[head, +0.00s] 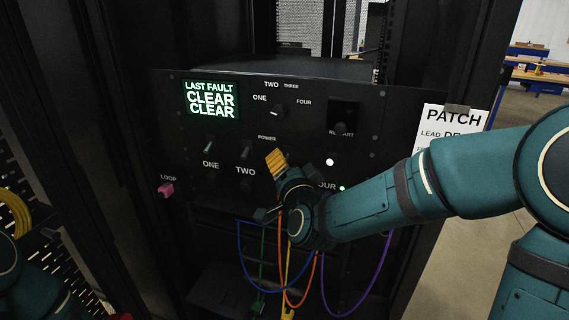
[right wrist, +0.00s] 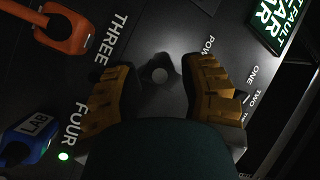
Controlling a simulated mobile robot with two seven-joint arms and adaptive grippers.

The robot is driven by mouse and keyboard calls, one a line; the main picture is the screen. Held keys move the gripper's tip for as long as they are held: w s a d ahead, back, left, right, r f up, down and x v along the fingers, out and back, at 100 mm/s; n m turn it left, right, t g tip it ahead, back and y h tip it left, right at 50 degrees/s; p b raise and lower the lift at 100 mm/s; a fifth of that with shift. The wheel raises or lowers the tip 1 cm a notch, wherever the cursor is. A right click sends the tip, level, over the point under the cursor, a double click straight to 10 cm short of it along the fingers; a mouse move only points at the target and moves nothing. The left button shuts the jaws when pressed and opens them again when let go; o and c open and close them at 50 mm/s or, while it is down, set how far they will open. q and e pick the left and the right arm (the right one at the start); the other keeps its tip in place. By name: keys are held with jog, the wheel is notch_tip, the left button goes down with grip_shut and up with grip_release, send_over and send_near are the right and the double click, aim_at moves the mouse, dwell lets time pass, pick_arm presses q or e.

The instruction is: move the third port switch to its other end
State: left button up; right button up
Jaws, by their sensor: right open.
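The third port switch shows in the right wrist view as a small pale round lever tip (right wrist: 160,74), seen almost end-on, beside the THREE label. It stands between the two yellow fingers of my right gripper (right wrist: 162,88), which are open and apart on either side of it. Which end the lever leans to, I cannot tell. In the head view my right gripper (head: 277,166) is at the black panel (head: 225,135) and hides this switch. Switch one (head: 208,147) and switch two (head: 246,150) stand to its left.
Blue, orange and purple cables (head: 241,255) hang below the panel. An orange plug (right wrist: 66,32) and a blue LAB plug (right wrist: 28,140) sit near the gripper. A dial (head: 279,111) and a lit screen (head: 210,100) are above.

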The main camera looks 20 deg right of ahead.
aim_at(286, 153)
grip_shut()
jog(key=shift+r, duration=0.1)
jog(key=shift+r+g+p, duration=0.25)
jog(key=shift+g+p, duration=0.05)
jog(key=shift+p, duration=0.4)
jog(key=m+g+p, duration=0.1)
jog(key=p, duration=0.1)
jog(key=r+g+p, duration=0.1)
jog(key=p, duration=0.1)
jog(key=shift+s+r+m+p, duration=0.1)
jog(key=shift+r+m+p, duration=0.15)
jog(key=shift+m+p, duration=0.15)
jog(key=g+p, duration=0.1)
jog(key=p, duration=0.2)
jog(key=r+m+g+y+p, duration=0.1)
jog(key=g+p, duration=0.1)
jog(key=p, duration=0.1)
jog(key=g+y+p, duration=0.1)
jog(key=p, duration=0.2)
jog(key=shift+w+d+r+m+g+p, duration=0.1)
jog(key=shift+w+r+m+g+p, duration=0.1)
jog(key=shift+m+g+p, duration=0.15)
jog(key=shift+f+m+g+p, duration=0.15)
jog(key=shift+m+g+p, duration=0.15)
jog(key=shift+p, duration=0.35)
